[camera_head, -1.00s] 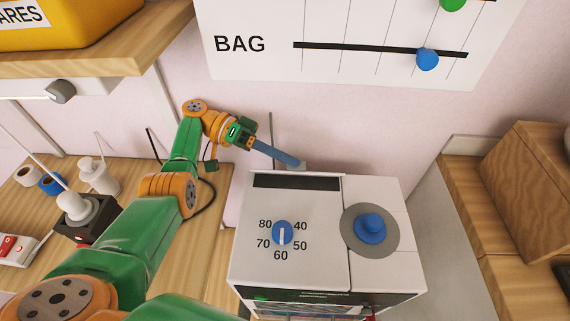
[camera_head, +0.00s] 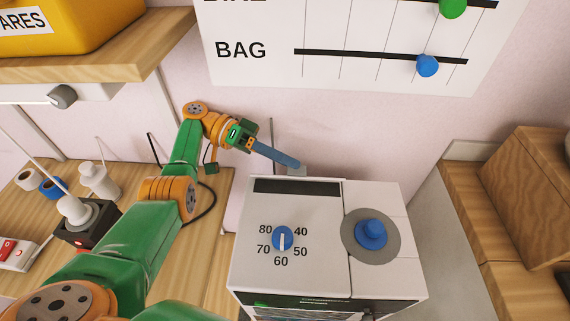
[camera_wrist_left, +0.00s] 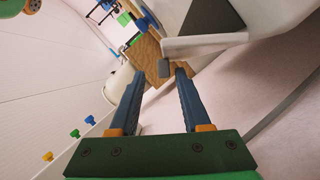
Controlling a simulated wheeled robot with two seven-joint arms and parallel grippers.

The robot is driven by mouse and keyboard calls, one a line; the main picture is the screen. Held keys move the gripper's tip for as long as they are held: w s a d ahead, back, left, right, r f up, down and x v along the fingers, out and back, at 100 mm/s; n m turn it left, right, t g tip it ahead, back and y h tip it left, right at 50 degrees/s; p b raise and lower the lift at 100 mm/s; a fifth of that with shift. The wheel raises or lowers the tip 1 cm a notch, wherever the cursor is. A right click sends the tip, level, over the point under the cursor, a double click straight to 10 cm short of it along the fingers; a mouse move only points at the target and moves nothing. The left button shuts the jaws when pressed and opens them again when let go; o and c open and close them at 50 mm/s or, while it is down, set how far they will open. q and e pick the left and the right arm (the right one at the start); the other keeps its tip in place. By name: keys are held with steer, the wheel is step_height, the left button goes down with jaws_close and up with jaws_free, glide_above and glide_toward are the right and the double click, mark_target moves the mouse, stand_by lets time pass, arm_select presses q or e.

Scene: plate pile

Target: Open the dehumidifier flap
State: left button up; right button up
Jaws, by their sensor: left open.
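The dehumidifier is a white box (camera_head: 315,209) with a blue dial (camera_head: 282,238) marked 40 to 80, a dark slot along its back edge and a round blue knob (camera_head: 371,234) on a grey disc. A small grey tab (camera_wrist_left: 164,68) sticks out from a white edge in the left wrist view. It seems to belong to the flap, which I cannot make out clearly. My left gripper (camera_head: 297,165) is open just behind the box's back edge. In the left wrist view its blue fingers (camera_wrist_left: 154,70) lie either side of the tab, the right finger closer. My right gripper is out of view.
A white board (camera_head: 350,35) is on the wall behind. Wooden furniture (camera_head: 520,200) stands at right.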

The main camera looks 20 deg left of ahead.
arm_select(q)
steer(key=r+p, duration=0.1)
steer(key=r, duration=0.1)
steer(key=r+p, duration=0.1)
steer(key=r, duration=0.1)
steer(key=shift+s+d, duration=0.15)
steer(key=shift+s, duration=0.25)
steer(key=s+d+r, duration=0.3)
steer(key=s+r, duration=0.5)
steer(key=s, duration=0.4)
steer(key=shift+s+d+r, duration=0.15)
steer(key=shift+s+d, duration=0.15)
steer(key=shift+d, duration=0.1)
